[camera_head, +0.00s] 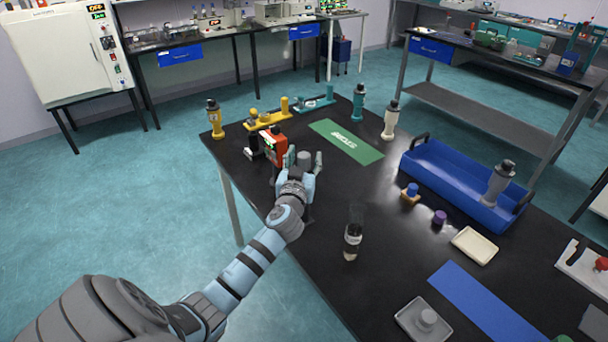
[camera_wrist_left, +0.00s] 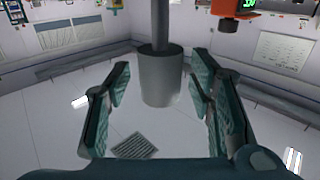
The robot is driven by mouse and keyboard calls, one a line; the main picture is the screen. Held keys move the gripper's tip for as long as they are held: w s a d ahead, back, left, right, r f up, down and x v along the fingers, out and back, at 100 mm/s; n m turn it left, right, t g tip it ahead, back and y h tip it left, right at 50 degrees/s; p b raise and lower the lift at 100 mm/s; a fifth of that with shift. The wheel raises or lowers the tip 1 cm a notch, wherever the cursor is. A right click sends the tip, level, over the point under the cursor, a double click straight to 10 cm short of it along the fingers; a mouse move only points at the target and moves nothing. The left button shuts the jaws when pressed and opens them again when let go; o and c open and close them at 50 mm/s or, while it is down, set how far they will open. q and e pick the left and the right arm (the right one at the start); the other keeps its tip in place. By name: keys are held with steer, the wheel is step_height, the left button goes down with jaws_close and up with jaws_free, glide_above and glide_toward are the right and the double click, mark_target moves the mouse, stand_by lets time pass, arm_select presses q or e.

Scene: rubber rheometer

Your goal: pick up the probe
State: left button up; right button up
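A grey cylinder on a thinner shaft, which looks like the probe (camera_wrist_left: 161,80), is between the fingers of my left gripper (camera_wrist_left: 160,95) in the left wrist view. The toothed green finger pads stand apart on both sides of it, with gaps showing, so the gripper is open. In the head view the left gripper (camera_head: 304,160) is over the far left part of the black table, and the grey cylinder (camera_head: 304,157) shows between its fingers. The orange-red instrument (camera_head: 275,146) with a green display is just left of it; it also shows in the wrist view (camera_wrist_left: 232,8). My right gripper is not in view.
Yellow (camera_head: 214,118), teal (camera_head: 358,102) and white (camera_head: 390,120) black-topped items stand along the back. A green mat (camera_head: 346,141) lies right of the gripper. A blue tray (camera_head: 440,170) holds a grey item. A small dark-capped bottle (camera_head: 352,241) stands nearer the front.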

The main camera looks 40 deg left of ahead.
arm_select(q)
jaws_close()
